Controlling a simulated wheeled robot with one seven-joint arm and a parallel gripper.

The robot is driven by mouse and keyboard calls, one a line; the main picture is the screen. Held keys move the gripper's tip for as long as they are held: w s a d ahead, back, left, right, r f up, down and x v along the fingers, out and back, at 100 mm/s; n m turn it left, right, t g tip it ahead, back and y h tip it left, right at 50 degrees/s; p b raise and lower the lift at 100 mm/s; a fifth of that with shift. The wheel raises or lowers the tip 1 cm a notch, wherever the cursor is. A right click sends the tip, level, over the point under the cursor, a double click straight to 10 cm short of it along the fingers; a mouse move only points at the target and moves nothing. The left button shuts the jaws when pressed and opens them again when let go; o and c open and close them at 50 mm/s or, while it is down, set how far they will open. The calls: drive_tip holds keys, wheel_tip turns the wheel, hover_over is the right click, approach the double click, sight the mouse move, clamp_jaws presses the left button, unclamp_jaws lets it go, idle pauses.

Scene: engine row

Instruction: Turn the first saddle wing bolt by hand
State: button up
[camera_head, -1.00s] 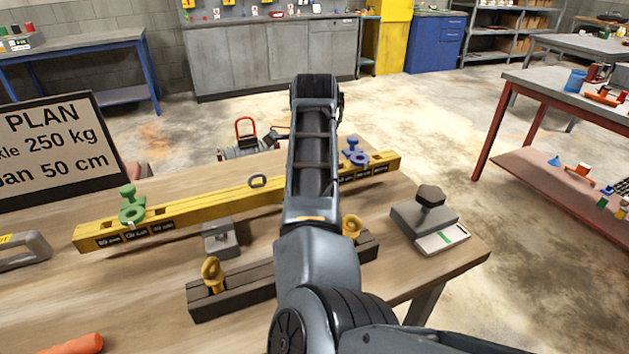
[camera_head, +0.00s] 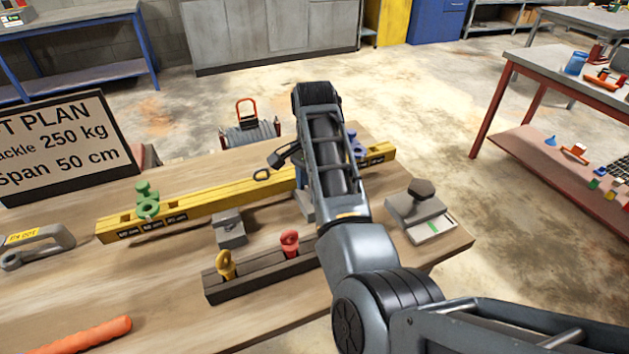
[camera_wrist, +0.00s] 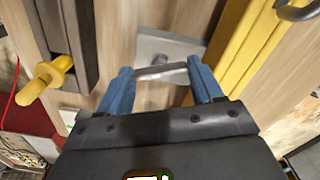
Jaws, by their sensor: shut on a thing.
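In the wrist view, my gripper (camera_wrist: 159,66) has its two blue fingers shut on a small flat grey wing bolt (camera_wrist: 164,72). The wing bolt spans between the fingers over a grey saddle block (camera_wrist: 177,45). In the head view, this saddle block (camera_head: 303,205) shows only partly beside my arm, between the yellow beam and a dark rack. A blue finger (camera_head: 300,177) shows there, but my arm hides the wing bolt. Another grey saddle block (camera_head: 230,230) stands further left, in front of the beam.
The yellow beam (camera_head: 205,205) carries a green shackle (camera_head: 148,203) and a blue fitting (camera_head: 358,147). The dark rack (camera_head: 262,278) holds a yellow eye bolt (camera_head: 226,265) and a red one (camera_head: 289,243). A grey block with a dark knob (camera_head: 420,205) stands right.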

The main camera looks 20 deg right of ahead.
drive_tip(key=n, duration=0.3)
drive_tip(key=shift+s+f+n, duration=0.15)
drive_tip(key=shift+f+n, duration=0.15)
drive_tip(key=n, duration=0.3)
drive_tip(key=shift+n, duration=0.3)
drive_tip(key=n, duration=0.3)
drive_tip(key=shift+n, duration=0.4)
drive_tip(key=n, duration=0.3)
drive_tip(key=shift+n, duration=0.3)
drive_tip(key=n, duration=0.3)
drive_tip(key=shift+n, duration=0.3)
drive_tip(key=n, duration=0.3)
drive_tip(key=shift+n, duration=0.3)
drive_tip(key=n, duration=1.2)
drive_tip(key=shift+n, duration=0.3)
drive_tip(key=n, duration=0.4)
drive_tip(key=shift+n, duration=0.3)
drive_tip(key=n, duration=1)
drive_tip(key=shift+n, duration=0.3)
